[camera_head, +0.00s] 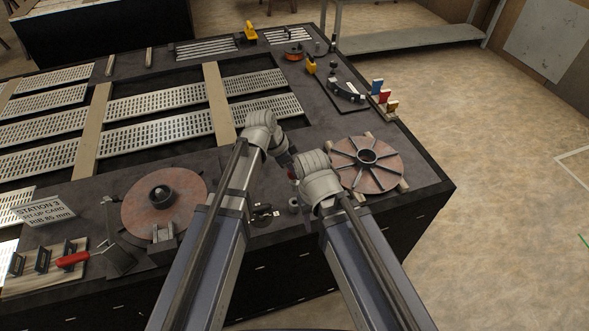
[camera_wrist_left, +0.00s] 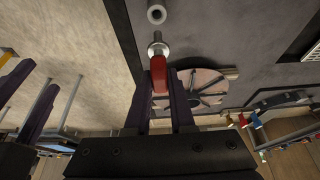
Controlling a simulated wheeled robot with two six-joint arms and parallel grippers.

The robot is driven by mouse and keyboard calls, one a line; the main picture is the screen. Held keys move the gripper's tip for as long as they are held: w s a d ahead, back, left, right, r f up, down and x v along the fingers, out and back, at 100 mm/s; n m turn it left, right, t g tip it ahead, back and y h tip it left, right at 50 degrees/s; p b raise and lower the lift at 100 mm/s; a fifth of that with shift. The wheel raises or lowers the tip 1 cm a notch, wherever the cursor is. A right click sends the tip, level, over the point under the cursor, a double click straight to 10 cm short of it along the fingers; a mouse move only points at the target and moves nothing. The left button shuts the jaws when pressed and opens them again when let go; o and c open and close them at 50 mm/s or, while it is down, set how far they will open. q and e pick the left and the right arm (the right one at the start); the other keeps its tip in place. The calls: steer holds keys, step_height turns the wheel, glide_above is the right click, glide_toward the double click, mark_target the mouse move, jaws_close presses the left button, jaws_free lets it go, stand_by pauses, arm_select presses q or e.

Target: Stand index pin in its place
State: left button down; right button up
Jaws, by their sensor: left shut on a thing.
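The index pin has a red grip (camera_wrist_left: 158,74) and a bright metal end, seen in the left wrist view. My left gripper (camera_wrist_left: 158,85) is shut on the red grip, with the metal end sticking out beyond the fingertips. A small grey hollow bush (camera_wrist_left: 156,13) stands just beyond the metal end, apart from it in that view. It looks like the grey cylinder (camera_head: 293,204) in the head view. There my left gripper (camera_head: 290,163) is mostly hidden by my wrists, with a bit of red showing. My right gripper (camera_wrist_left: 25,95) looks open and empty at the left.
A copper-coloured reel flange with radial ribs (camera_head: 383,178) lies close at the right. Another disc (camera_head: 190,190) with a dark hub lies at the left. Coloured blocks (camera_head: 384,96) stand at the table's right edge. Bare dark tabletop (camera_head: 325,115) shows behind my wrists.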

mark_target(294, 181)
arm_select(q)
steer(key=shift+f+b, duration=2.15)
steer(key=shift+f, duration=0.25)
arm_select(e)
steer(key=shift+f, duration=2.4)
